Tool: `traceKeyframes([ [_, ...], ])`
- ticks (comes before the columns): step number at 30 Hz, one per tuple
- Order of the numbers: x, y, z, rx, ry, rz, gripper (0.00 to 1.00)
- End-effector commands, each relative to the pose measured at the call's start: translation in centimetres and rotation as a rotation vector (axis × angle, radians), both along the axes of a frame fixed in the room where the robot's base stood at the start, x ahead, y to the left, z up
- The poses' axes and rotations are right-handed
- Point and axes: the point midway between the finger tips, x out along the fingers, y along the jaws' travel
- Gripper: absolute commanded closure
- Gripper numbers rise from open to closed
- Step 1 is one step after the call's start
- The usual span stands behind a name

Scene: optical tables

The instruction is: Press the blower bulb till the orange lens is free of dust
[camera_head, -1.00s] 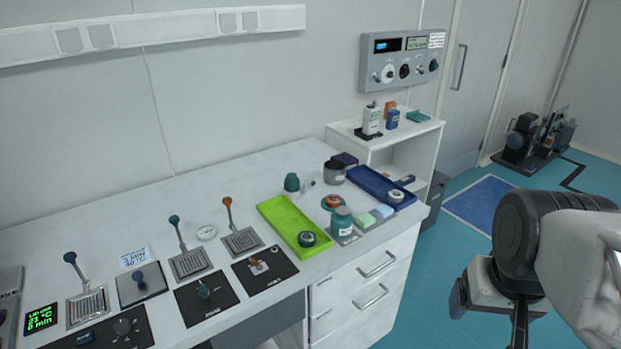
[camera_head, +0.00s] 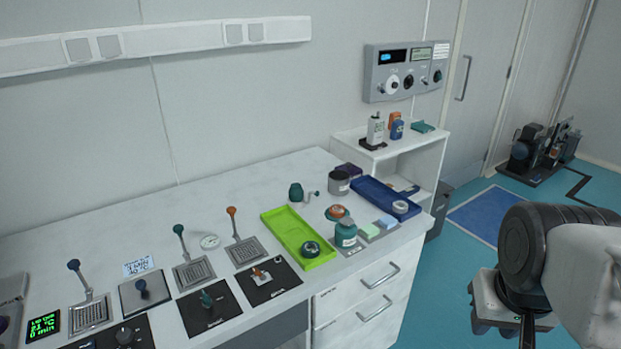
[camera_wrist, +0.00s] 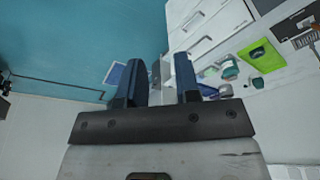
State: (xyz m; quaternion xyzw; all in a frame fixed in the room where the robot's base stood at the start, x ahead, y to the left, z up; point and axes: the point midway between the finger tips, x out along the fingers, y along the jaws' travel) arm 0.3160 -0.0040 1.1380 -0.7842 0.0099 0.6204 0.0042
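The blower bulb (camera_head: 296,192), dark green with a small nozzle on its right side, stands on the white table behind the lime green tray. The orange lens (camera_head: 337,211) sits in a teal holder to the right of that tray, partly behind a teal jar. Dust on the lens is too small to make out. My gripper is well to the right of the table over the floor; its fingertips are not clear in the head view. In the wrist view my gripper (camera_wrist: 158,82) has its two fingers apart with nothing between them.
The lime green tray (camera_head: 318,262) holds a dark ring-shaped piece. The teal jar (camera_head: 345,232), a blue tray (camera_head: 372,192) and a grey pot (camera_head: 339,183) crowd the right end. Levers and switch plates (camera_head: 268,280) line the left. Bare table lies behind them.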

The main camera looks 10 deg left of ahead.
Motion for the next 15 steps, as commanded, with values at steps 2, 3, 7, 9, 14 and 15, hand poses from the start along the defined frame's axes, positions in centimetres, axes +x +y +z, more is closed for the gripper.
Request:
traceKeyframes([
  [2, 0.0, 0.0, 0.0, 0.0, 0.0, 0.0, 0.82],
  [3, 0.0, 0.0, 0.0, 0.0, 0.0, 0.0, 0.88],
  [7, 0.0, 0.0, 0.0, 0.0, 0.0, 0.0, 1.0],
  [9, 0.0, 0.0, 0.0, 0.0, 0.0, 0.0, 1.0],
  [14, 0.0, 0.0, 0.0, 0.0, 0.0, 0.0, 1.0],
  [15, 0.0, 0.0, 0.0, 0.0, 0.0, 0.0, 1.0],
])
